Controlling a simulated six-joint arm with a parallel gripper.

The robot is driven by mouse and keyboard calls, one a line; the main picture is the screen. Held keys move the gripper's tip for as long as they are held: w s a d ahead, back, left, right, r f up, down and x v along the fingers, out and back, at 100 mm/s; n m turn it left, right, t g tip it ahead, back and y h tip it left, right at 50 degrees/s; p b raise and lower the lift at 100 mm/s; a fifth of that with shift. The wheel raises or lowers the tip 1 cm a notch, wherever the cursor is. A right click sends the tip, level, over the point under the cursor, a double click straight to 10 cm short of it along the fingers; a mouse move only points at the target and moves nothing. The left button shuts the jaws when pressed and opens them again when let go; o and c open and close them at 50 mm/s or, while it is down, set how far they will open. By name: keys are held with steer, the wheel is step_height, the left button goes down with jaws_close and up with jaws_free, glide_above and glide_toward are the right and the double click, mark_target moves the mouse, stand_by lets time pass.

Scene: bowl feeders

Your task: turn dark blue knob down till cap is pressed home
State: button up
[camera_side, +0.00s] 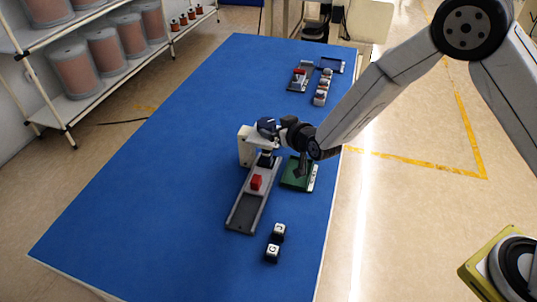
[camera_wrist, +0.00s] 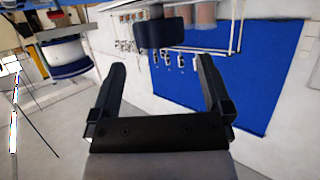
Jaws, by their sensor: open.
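The dark blue knob (camera_side: 266,126) sits on top of a white press stand (camera_side: 245,147) on the blue table in the side view. My gripper (camera_side: 281,128) is close at the knob's right side, level with it. In the wrist view my gripper (camera_wrist: 160,63) has its two black fingers wide apart with nothing between them. A dark rounded block, seemingly the knob (camera_wrist: 163,35), shows beyond the fingertips, roughly centred. I cannot tell whether they touch. Under the knob is a dark part (camera_side: 265,160) at the rail's upper end; the cap cannot be made out clearly.
A grey rail (camera_side: 243,213) with a red piece (camera_side: 256,183) runs from the stand. A green tray (camera_side: 298,176) lies right of it, below my wrist. More fixtures (camera_side: 299,77) stand at the far end. The table's left side is clear.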

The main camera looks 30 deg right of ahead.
mark_target(269, 125)
steer(key=shift+x, duration=3.05)
steer(key=c, duration=1.1)
